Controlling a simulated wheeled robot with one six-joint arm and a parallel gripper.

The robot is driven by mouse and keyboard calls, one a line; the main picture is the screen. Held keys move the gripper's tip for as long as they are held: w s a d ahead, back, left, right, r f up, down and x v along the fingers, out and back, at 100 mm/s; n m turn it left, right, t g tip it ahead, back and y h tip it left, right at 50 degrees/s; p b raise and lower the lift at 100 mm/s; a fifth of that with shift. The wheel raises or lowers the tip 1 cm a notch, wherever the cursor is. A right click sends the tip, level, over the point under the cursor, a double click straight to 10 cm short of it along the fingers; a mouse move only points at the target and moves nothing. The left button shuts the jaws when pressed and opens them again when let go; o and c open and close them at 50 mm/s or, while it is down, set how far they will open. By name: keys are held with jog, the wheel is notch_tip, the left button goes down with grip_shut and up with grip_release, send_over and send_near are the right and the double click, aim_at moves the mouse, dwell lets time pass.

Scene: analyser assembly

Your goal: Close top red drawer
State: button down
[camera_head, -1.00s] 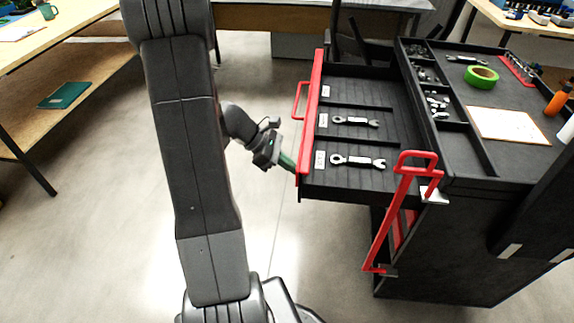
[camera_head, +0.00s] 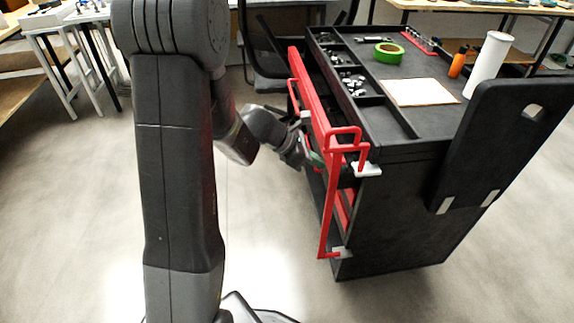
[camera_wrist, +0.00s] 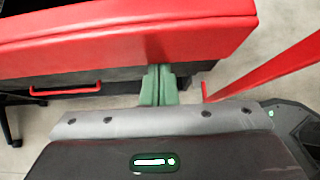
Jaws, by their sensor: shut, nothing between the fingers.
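The top red drawer front (camera_head: 312,95) lies close along the left side of the dark tool cart (camera_head: 400,160), and no drawer interior or wrenches show. Whether a small gap is left cannot be told. My gripper (camera_head: 316,160) is at the near end of the drawer front, partly hidden by my arm and the red bar. In the wrist view the red drawer front (camera_wrist: 120,40) fills the upper left. My green fingers (camera_wrist: 158,85) are together and empty, with their tips at its lower edge; contact looks likely but is not certain.
A red bar frame (camera_head: 330,200) stands at the cart's near corner, right beside my gripper. A lower red handle (camera_wrist: 65,90) shows in the wrist view. Green tape (camera_head: 388,53), a white board (camera_head: 420,92) and bottles sit on the cart top.

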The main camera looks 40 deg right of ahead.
aim_at(328, 157)
jog(key=s+d, duration=0.1)
jog(key=d, duration=0.1)
jog(key=s+d, duration=0.1)
jog(key=d, duration=0.1)
jog(key=s+d, duration=0.2)
jog(key=shift+d, duration=0.3)
jog(key=shift+d+r, duration=0.1)
jog(key=shift+r, duration=0.1)
jog(key=shift+w+a, duration=0.35)
jog(key=w+a, duration=0.1)
jog(key=a, duration=0.2)
jog(key=shift+w, duration=0.4)
jog(key=p+v, duration=0.2)
jog(key=v, duration=0.7)
jog(key=shift+a, duration=0.35)
jog(key=shift+r, duration=0.1)
